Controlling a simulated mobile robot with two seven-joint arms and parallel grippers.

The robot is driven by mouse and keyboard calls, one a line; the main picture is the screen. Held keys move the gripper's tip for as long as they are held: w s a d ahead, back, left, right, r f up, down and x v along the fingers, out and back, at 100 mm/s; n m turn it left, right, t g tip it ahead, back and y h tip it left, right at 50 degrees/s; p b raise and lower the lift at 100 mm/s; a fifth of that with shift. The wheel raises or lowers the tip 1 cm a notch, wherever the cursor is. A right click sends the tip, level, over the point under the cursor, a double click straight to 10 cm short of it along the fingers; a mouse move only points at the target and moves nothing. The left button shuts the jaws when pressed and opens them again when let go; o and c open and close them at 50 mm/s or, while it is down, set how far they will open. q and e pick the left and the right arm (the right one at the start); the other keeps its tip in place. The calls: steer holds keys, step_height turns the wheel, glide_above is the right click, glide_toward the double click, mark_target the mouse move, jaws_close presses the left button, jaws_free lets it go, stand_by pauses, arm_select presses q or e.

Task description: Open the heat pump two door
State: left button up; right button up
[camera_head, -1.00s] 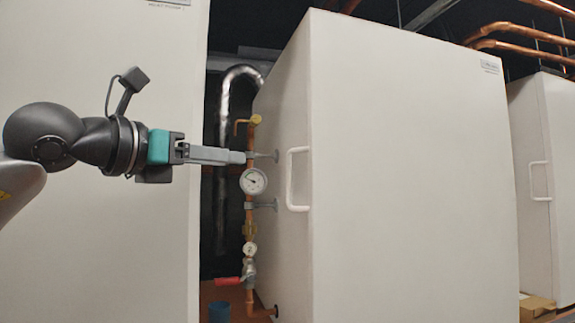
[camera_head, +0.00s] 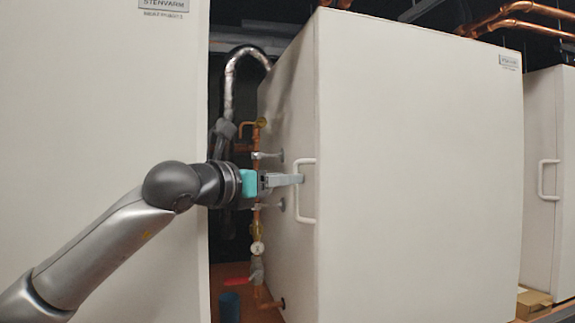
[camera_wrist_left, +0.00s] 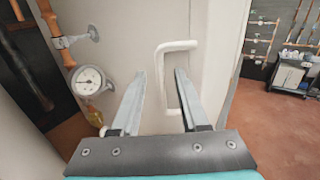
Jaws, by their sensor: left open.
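The middle heat pump (camera_head: 420,170) is a tall white cabinet with a closed front door. A white U-shaped handle (camera_head: 314,190) stands on the left edge of its front. My left gripper (camera_head: 300,179) reaches in from the left, and its fingertips are at the handle in the head view. In the left wrist view the fingers are open and point at the cabinet (camera_wrist_left: 218,60). The handle (camera_wrist_left: 163,50) shows ahead, its vertical bar near the left fingertip and its lower end by the right finger. I cannot tell whether they touch. My right gripper is not in view.
Copper pipes with a gauge (camera_wrist_left: 87,80) and valves (camera_head: 257,248) run beside the cabinet's left side. A white cabinet (camera_head: 110,200) stands on the left, another (camera_head: 552,170) on the right. A blue bucket (camera_head: 229,306) and a cardboard box (camera_head: 533,303) are on the floor.

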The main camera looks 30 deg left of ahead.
arm_select(q)
steer(key=shift+w+d+p, duration=0.1)
steer(key=shift+w+p, duration=0.2)
steer(key=shift+w, duration=0.55)
jaws_close()
stand_by(0.9)
